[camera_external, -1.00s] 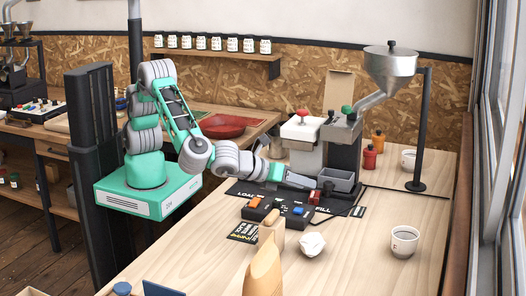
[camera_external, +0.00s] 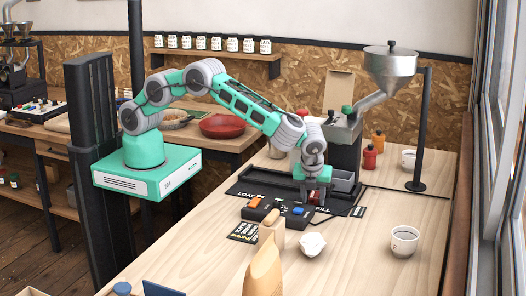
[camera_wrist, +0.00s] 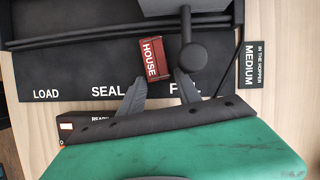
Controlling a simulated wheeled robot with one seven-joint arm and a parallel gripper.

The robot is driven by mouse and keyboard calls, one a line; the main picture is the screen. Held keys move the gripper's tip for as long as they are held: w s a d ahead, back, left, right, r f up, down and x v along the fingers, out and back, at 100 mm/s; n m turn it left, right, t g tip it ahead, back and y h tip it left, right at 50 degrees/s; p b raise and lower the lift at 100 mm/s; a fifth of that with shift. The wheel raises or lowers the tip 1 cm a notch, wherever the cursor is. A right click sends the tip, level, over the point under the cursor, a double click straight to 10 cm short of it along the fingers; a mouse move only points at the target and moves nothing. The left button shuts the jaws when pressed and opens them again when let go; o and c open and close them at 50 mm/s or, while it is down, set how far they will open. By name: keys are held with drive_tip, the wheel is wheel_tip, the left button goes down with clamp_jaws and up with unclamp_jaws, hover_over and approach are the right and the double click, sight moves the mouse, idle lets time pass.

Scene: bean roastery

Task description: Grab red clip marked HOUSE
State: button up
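The red clip marked HOUSE (camera_wrist: 153,58) lies on the black mat in the wrist view, its white lettering readable. In the external view, a small part of the red clip (camera_external: 317,198) shows by the fingers. My gripper (camera_wrist: 154,82) points down over the mat, its two dark fingers apart. The clip lies between and just beyond the fingertips in the wrist picture; I cannot tell whether they touch it.
A dark round knob (camera_wrist: 193,55) is close right of the clip. The black mat (camera_wrist: 60,75) bears LOAD, SEAL and FILL. A black button box (camera_external: 278,208) stands in front.

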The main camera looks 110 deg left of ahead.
drive_tip(key=shift+c, duration=0.3)
clamp_jaws()
drive_tip(key=shift+r, duration=0.15)
